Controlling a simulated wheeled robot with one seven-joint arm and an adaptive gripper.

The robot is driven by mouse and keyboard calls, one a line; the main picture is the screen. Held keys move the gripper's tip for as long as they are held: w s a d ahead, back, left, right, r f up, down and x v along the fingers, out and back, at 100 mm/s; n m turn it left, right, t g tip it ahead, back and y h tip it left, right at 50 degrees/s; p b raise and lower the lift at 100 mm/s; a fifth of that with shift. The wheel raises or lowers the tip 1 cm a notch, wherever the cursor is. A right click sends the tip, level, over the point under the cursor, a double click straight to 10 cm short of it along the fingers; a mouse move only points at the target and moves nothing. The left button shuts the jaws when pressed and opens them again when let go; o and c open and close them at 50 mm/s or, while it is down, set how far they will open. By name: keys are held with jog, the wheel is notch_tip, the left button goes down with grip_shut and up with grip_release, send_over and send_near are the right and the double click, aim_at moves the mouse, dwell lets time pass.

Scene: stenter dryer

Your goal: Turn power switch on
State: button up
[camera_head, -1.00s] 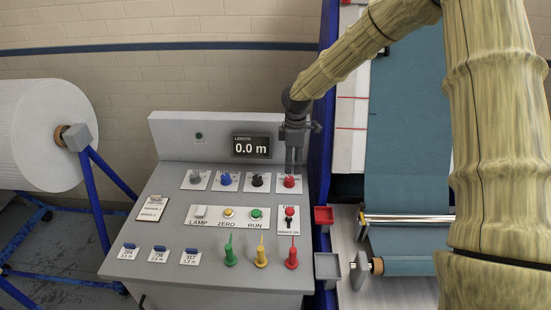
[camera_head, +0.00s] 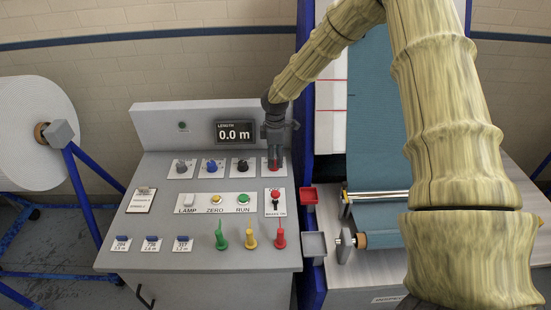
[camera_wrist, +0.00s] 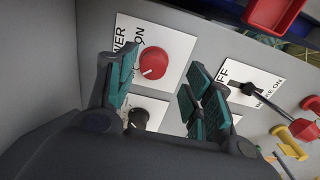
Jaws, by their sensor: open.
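The power switch is a red round knob (camera_wrist: 153,62) on a white plate in the wrist view. Part of the word POWER and the word ON show beside it, and a small pale mark sits at its lower left edge. My gripper (camera_wrist: 164,84) is open, with one teal-padded finger to the left of the knob and the other to its lower right. I see gaps between the pads and the knob. In the head view my gripper (camera_head: 273,160) points down over the knob at the right end of the upper row and largely covers it.
The grey console (camera_head: 160,255) also bears a black knob (camera_head: 240,165), a blue knob (camera_head: 211,166), LAMP, ZERO and RUN buttons, and a brake lever (camera_head: 275,199). Coloured handles (camera_head: 250,238) stand in front. A display (camera_head: 235,132) reads 0.0 m.

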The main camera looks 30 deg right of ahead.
jog(key=w+f, duration=0.2)
jog(key=f, duration=0.1)
jog(key=shift+w+f, duration=0.15)
jog(key=shift+w, duration=0.1)
jog(key=shift+f, duration=0.15)
jog(key=shift+s+r, duration=0.35)
jog(key=shift+s, duration=0.35)
jog(key=shift+s+r, duration=0.35)
jog(key=shift+s, duration=0.3)
jog(key=shift+d, duration=0.1)
jog(key=shift+c, duration=0.5)
jog(key=shift+w+f, duration=0.65)
jog(key=shift+w, duration=0.15)
jog(key=c, duration=0.7)
jog(key=shift+c, duration=1.1)
jog(key=shift+s+r, duration=0.1)
jog(key=shift+r, duration=0.1)
